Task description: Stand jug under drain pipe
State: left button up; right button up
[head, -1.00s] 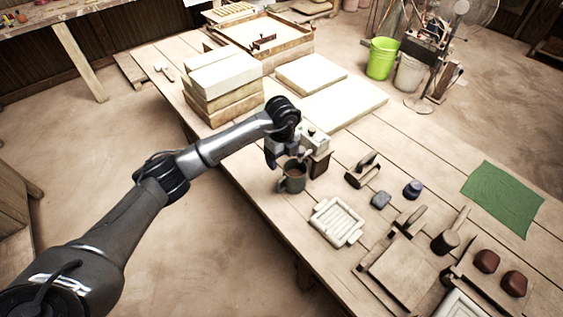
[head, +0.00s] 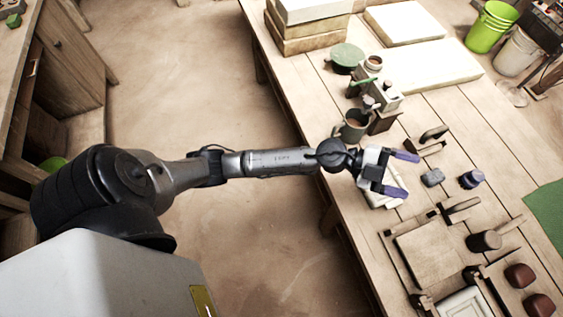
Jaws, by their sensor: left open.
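The grey-green jug (head: 352,127) stands upright on the table, its open top showing a brownish inside. It is close beside a small pale device (head: 384,96) on a dark brown wooden block (head: 384,122). A short pale spout-like part (head: 369,103) sticks out from the device near the jug's rim; I cannot tell for sure that it is the drain pipe, or whether it lies right over the opening. My left gripper (head: 400,174) is open and empty, with purple fingertips, to the right of the jug and apart from it. My right gripper is not in view.
A pale slatted tray (head: 381,201) lies partly hidden under my gripper. Behind the device are a green disc (head: 347,55) and a small pot (head: 374,63). A grey block (head: 433,178), a wooden-handled tool (head: 428,139) and a wooden frame (head: 427,252) lie to the right.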

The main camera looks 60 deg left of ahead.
pick_arm(q)
jog(key=s+a+f+n+t+y, duration=0.2)
jog(key=s+a+f+n+y, duration=0.3)
jog(key=n+y, duration=0.4)
jog(key=s+a+f+n+t+y, duration=0.1)
jog(key=s+a+f+n+y, duration=0.3)
jog(key=a+n+y, duration=0.35)
jog(key=s+f+g, duration=0.3)
jog(key=s+g, duration=0.1)
jog(key=s, duration=0.3)
jog(key=s+d+f+n+g, duration=0.1)
jog(key=s+f+g, duration=0.2)
jog(key=s, duration=0.4)
jog(key=s+d+f+g, duration=0.1)
jog(key=s+f+g, duration=0.3)
jog(key=s, duration=0.3)
jog(key=shift+g+h, duration=0.35)
jog(key=shift+g, duration=0.15)
